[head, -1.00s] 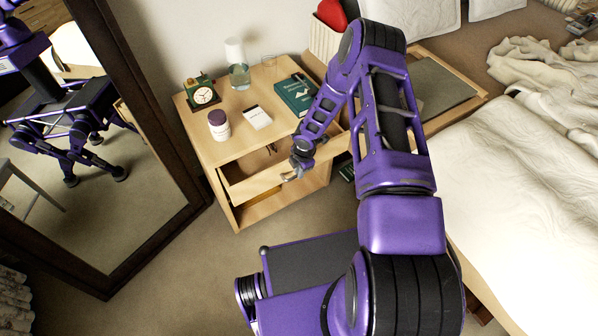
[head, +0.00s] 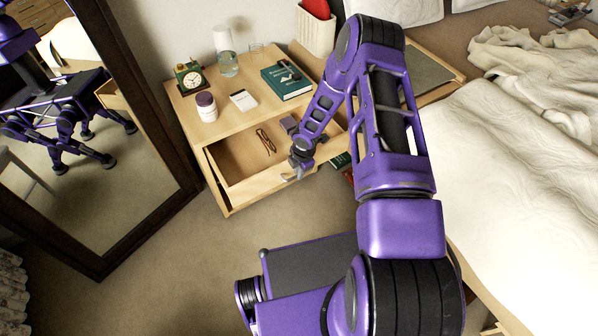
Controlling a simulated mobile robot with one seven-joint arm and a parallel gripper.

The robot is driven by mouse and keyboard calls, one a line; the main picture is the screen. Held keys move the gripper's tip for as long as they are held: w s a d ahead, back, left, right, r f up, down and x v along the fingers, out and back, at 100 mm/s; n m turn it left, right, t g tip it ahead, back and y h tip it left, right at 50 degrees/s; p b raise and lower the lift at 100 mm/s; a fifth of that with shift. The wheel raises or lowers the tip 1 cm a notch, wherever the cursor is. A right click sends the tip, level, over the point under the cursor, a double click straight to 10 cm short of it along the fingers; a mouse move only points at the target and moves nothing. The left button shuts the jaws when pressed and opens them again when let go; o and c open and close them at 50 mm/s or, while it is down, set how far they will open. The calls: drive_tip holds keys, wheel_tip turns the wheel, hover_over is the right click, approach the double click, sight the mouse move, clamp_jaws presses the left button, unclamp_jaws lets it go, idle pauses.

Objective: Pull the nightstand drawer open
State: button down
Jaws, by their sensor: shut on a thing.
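The wooden nightstand (head: 180,107) stands against the wall, left of centre. Its drawer (head: 238,197) is pulled well out, and its inside shows. A pair of brown glasses (head: 266,141) and a small grey box (head: 289,124) lie in the drawer. My gripper (head: 297,174) is at the drawer's front edge, right of its middle, and is shut on the drawer's front. The gripper hides the exact place of contact.
On the nightstand top are a clock (head: 190,78), a jar (head: 206,106), a white card (head: 243,100), a glass carafe (head: 227,62) and a green book (head: 287,80). A mirror (head: 138,113) stands left. A bed (head: 520,170) is right. Floor in front is clear.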

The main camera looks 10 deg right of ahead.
idle(0.4)
drive_tip(key=c, duration=0.9)
unclamp_jaws()
drive_tip(key=shift+r, duration=0.1)
drive_tip(key=s+r+p, duration=0.1)
drive_tip(key=r, duration=0.4)
drive_tip(key=s+r+p, duration=0.1)
drive_tip(key=r, duration=0.5)
drive_tip(key=s+d+r+p, duration=0.1)
drive_tip(key=r+p, duration=0.1)
drive_tip(key=r, duration=0.4)
